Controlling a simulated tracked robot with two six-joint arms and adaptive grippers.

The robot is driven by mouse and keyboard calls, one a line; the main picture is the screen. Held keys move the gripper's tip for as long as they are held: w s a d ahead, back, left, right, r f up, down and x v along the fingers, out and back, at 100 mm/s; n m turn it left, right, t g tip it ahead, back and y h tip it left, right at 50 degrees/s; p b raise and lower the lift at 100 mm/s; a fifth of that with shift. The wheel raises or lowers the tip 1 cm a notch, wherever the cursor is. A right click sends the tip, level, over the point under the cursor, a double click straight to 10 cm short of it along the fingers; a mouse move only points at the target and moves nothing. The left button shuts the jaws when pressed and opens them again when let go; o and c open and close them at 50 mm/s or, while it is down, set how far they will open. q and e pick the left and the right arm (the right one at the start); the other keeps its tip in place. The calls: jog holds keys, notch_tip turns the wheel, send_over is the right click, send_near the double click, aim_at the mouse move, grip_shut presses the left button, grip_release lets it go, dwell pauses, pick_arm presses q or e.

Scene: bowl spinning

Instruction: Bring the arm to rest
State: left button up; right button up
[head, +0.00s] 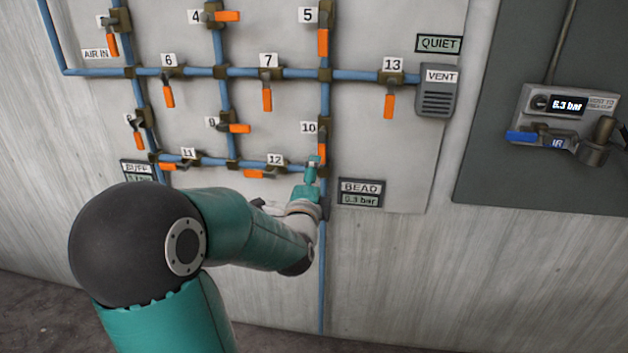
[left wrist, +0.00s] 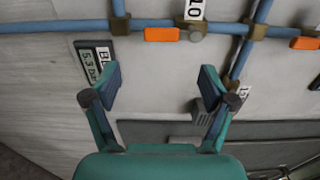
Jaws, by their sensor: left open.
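My left arm comes in from the left in the head view, and my left gripper (head: 312,168) is in front of the pipe panel (head: 400,155), just below valve 10. In the left wrist view the gripper (left wrist: 160,88) is open, with nothing between its two fingers. The orange handle of valve 10 (head: 323,141) lies along the vertical pipe. In the left wrist view that handle (left wrist: 161,34) is beyond the fingertips and apart from them. The BEAD gauge (head: 360,193) is right of the gripper. My right gripper is not in view.
Valve 12's orange handle (head: 254,173) is left of the gripper, partly near my arm. Valve 13's handle (head: 389,105) hangs down at right, beside the grey VENT box (head: 436,92). A regulator (head: 568,120) reading 6.3 bar is on the dark board. The wall below BEAD is bare.

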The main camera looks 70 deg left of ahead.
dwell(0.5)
